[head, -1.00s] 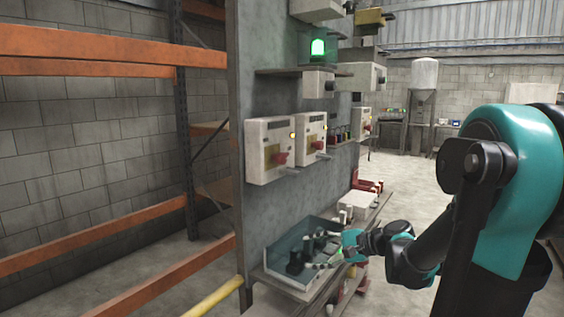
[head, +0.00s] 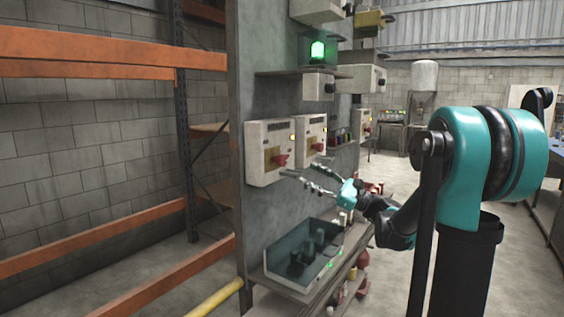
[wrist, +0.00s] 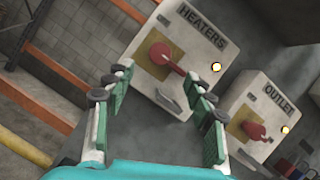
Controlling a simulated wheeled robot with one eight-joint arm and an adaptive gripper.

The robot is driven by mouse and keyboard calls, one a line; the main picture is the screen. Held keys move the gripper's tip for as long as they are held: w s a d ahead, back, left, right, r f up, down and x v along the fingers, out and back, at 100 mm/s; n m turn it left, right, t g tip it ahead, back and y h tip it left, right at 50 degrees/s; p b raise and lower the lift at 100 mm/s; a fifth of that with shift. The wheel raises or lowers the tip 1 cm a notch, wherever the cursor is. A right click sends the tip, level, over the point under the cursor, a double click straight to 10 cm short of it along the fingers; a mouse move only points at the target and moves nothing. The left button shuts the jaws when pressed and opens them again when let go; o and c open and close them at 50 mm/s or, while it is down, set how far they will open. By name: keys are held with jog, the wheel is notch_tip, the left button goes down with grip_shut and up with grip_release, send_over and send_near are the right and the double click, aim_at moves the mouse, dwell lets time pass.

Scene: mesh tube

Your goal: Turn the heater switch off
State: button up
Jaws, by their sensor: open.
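The HEATERS box (wrist: 200,58) is a pale wall box in the upper middle of the wrist view, tilted in the picture. Its red rotary switch (wrist: 160,55) has a handle slanting toward the lower right, and its small lamp (wrist: 216,67) is lit. In the head view it is the left box (head: 257,165) of the pair, with its red switch (head: 279,160) facing right. My gripper (head: 300,171) is open and empty, just in front of and below the boxes. In the wrist view its fingers (wrist: 160,82) spread either side of the HEATERS switch, apart from it.
The similar OUTLET box (wrist: 270,98), with its own red switch (wrist: 253,130), is close on the right. A grey tray (head: 328,270) of dark parts sits on the shelf below. A green beacon (head: 317,50) glows above. Orange racking (head: 110,52) stands at left.

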aim_at(285, 162)
jog(key=x, duration=1.1)
jog(key=shift+a, duration=0.15)
jog(key=c, duration=1.2)
